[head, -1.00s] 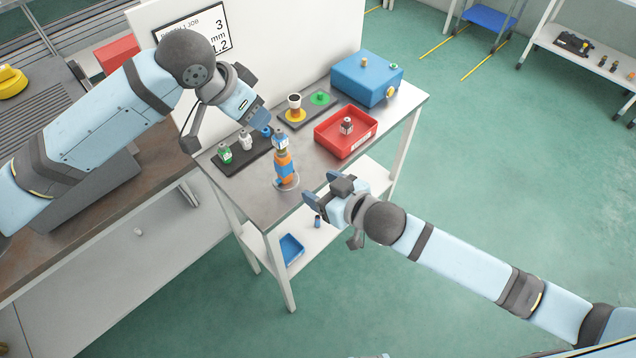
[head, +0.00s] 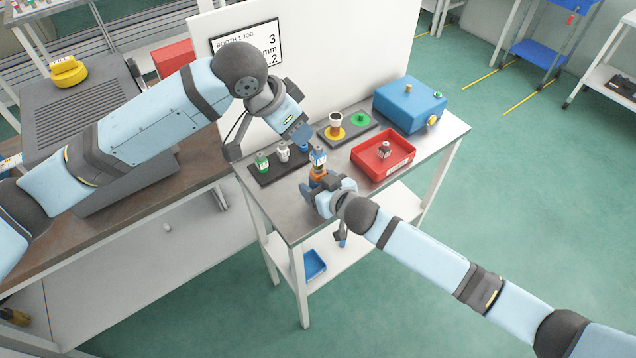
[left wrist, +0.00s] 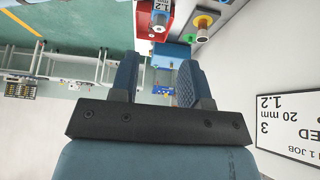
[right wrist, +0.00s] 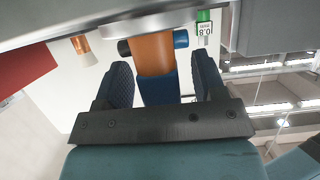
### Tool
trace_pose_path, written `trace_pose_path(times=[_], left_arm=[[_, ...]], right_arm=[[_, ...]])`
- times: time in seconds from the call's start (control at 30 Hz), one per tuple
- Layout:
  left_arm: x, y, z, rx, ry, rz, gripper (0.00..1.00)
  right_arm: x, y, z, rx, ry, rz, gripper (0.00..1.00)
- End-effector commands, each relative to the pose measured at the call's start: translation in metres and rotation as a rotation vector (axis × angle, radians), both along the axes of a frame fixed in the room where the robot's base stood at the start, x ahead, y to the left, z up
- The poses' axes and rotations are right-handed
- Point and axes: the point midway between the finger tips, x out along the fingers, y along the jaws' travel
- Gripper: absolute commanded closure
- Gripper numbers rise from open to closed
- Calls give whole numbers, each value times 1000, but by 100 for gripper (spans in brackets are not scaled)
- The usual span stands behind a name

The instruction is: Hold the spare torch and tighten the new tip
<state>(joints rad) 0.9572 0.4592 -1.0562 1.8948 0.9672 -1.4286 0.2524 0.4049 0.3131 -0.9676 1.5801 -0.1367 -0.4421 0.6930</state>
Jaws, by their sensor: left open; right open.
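The spare torch (head: 317,172), orange with a blue and white upper part, stands upright near the front edge of the small table. My right gripper (head: 312,192) is at its near side. In the right wrist view the torch's orange and blue body (right wrist: 152,55) lies between the open fingers (right wrist: 165,85), with no clear contact on either side. My left gripper (head: 304,136) is open and empty, above and behind the torch's top. Its spread fingers (left wrist: 157,80) show in the left wrist view. I cannot make out the new tip on the torch.
A black rack (head: 268,177) with several small bottles is left of the torch. Behind are a dark plate (head: 347,119) with yellow and green discs, a blue box (head: 405,98) and a white panel (head: 330,40).

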Motion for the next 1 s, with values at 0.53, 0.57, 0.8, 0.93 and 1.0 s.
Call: trace_pose_path(times=[0.53,0.57,0.8,0.93,1.0], left_arm=[[0,0,0,0,0,0,57],[0,0,0,0,0,0,57],[13,-16,-1,89,75,-4,42],[25,-34,0,218,172,-7,42],[30,-41,3,284,217,-6,42]], right_arm=[[1,1,0,0,0,0,98],[1,1,0,0,0,0,100],[1,1,0,1,-1,0,100],[1,1,0,1,-1,0,100],[1,1,0,1,-1,0,100]])
